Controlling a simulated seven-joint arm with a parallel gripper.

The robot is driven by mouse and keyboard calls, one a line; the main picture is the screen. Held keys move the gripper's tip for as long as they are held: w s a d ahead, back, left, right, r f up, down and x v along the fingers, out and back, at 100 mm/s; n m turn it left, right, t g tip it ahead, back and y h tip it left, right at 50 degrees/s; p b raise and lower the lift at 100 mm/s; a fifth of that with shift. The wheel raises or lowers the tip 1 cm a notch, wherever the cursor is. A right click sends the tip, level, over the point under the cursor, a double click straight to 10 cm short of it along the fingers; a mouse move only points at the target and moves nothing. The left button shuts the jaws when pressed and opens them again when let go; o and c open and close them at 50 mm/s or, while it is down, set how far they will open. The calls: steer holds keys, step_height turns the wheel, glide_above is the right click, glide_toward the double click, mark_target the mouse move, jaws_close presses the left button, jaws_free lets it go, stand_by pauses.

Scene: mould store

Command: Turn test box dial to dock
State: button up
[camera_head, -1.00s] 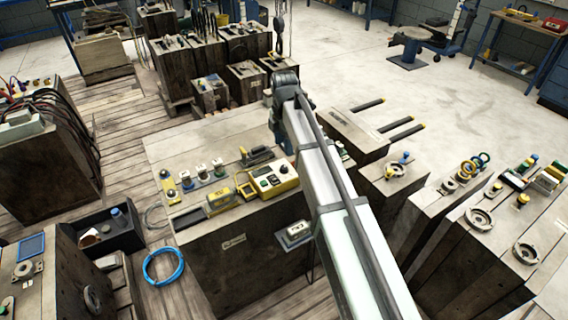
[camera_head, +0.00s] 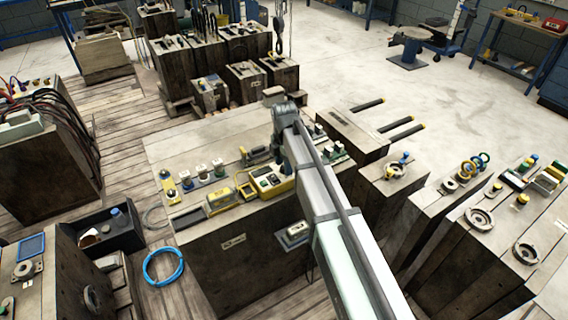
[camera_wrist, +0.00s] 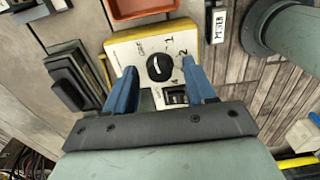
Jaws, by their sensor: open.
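The test box (camera_wrist: 130,52) is below me in the wrist view, with a pale panel and yellow edges. Its round black dial (camera_wrist: 160,67) sits mid-panel, with printed marks around it, among them 1 and 2. The marks to the left are too small to read surely, and I cannot tell which mark the dial points to. My gripper (camera_wrist: 161,72) is open, its blue fingers on either side of the dial; contact is not visible. A small dark window (camera_wrist: 175,97) lies below the dial. In the head view my arm hides the gripper's fingers.
An orange-red tray (camera_wrist: 140,8) lies just beyond the box. A dark block (camera_wrist: 75,78) stands to its left and a large grey-green round part (camera_wrist: 288,38) to the right. In the head view, yellow devices and several small knobs crowd the wooden bench (camera_head: 190,140).

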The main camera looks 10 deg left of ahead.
jaws_close()
stand_by(0.4)
